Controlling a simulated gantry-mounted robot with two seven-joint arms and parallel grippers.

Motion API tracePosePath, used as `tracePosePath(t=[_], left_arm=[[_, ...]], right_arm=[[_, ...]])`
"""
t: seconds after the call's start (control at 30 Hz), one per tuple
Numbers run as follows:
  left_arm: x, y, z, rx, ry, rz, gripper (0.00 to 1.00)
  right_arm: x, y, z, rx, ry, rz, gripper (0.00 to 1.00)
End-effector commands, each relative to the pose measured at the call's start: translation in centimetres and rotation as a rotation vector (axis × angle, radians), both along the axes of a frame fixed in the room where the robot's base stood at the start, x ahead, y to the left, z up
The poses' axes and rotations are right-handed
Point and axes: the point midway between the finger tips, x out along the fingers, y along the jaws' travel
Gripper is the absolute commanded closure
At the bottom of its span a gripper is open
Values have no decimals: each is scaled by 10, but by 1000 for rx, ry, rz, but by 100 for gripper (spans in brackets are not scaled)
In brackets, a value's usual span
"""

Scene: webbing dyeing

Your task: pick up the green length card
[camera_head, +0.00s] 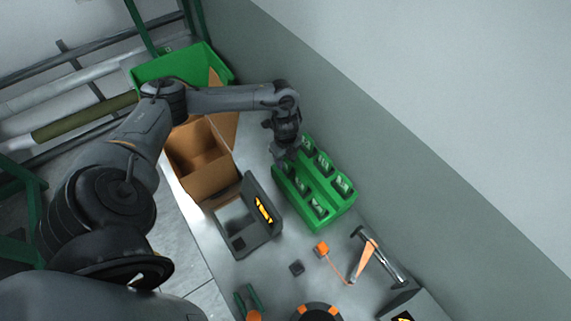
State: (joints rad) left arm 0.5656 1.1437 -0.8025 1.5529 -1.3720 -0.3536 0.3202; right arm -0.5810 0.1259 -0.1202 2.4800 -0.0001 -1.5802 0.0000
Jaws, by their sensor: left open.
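A green rack (318,222) stands on the table near the wall, right of the picture's middle. Several small green-and-white cards (342,184) sit in its compartments. They are too small for me to tell which one is the green length card. My left gripper (283,163) is open and points down at the rack's upper left end, over or beside the compartments there. I cannot tell whether it touches anything, and the gripper may hide part of the rack's end. My right gripper is not in view.
An open cardboard box (205,185) stands left of the rack, with a green bin (150,70) behind it. A grey case (262,232) with a raised lid lies in front. The wall borders the right.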

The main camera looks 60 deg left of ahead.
Motion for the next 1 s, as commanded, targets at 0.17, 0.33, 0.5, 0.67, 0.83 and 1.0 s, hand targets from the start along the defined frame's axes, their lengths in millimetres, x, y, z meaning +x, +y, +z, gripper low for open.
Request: tracePosePath(t=[0.17,0.33,0.5,0.67,0.83,1.0], left_arm=[[0,0,-6,1,-1,0,54],[0,0,-6,1,-1,0,56],[0,0,-6,1,-1,0,82],[0,0,-5,1,-1,0,100],[0,0,-5,1,-1,0,100],[0,0,-3,1,-2,0,100]], right_arm=[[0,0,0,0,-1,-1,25],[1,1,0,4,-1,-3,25],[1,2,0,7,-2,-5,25],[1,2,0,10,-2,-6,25],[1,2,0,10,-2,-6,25],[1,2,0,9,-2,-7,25]])
